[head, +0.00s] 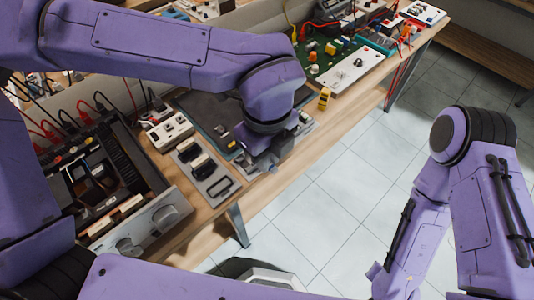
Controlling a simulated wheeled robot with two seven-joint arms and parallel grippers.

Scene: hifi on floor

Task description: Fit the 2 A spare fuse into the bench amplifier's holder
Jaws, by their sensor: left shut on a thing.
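The bench amplifier (150,222) is at the left on the wooden bench, with its top open, dark parts inside and round knobs on its front. I cannot make out its fuse holder. My left gripper (250,167) points down over the near edge of the dark mat, right of the amplifier and apart from it. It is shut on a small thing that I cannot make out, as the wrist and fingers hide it. I cannot pick out the 2 A spare fuse. My right arm is at the right over the floor; its gripper does not show.
A grey plate with black blocks and a handle (222,187) lies between amplifier and gripper. A white socket box (170,131) with red and black leads stands behind it.

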